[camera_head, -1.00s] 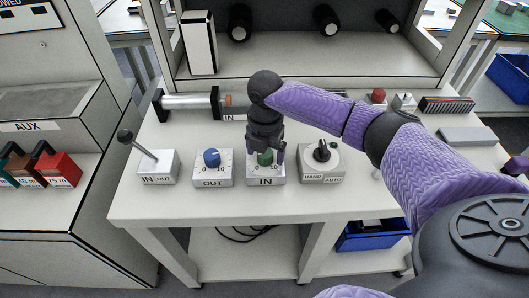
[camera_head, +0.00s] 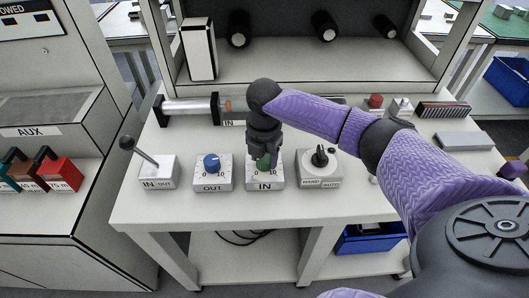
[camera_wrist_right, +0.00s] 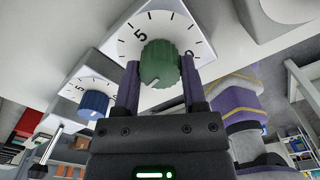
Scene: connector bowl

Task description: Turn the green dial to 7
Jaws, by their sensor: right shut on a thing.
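The green dial (camera_head: 263,163) sits on a grey box labelled IN, on the white bench. My right gripper (camera_head: 264,156) reaches down over it from above. In the right wrist view the ribbed green dial (camera_wrist_right: 160,62) is between the two purple fingers, which are shut on its sides. A white mark shows on the dial's edge. The white scale plate (camera_wrist_right: 128,45) around it has black ticks and a readable 5; the number at its right is partly hidden. I cannot tell the exact value set. My left gripper is not in view.
A blue dial (camera_head: 211,162) marked OUT stands just left of the green one. A box with a black HAND/AUTO knob (camera_head: 320,158) stands close on the right. A lever box (camera_head: 158,174) is further left. A metal cylinder (camera_head: 190,105) lies behind.

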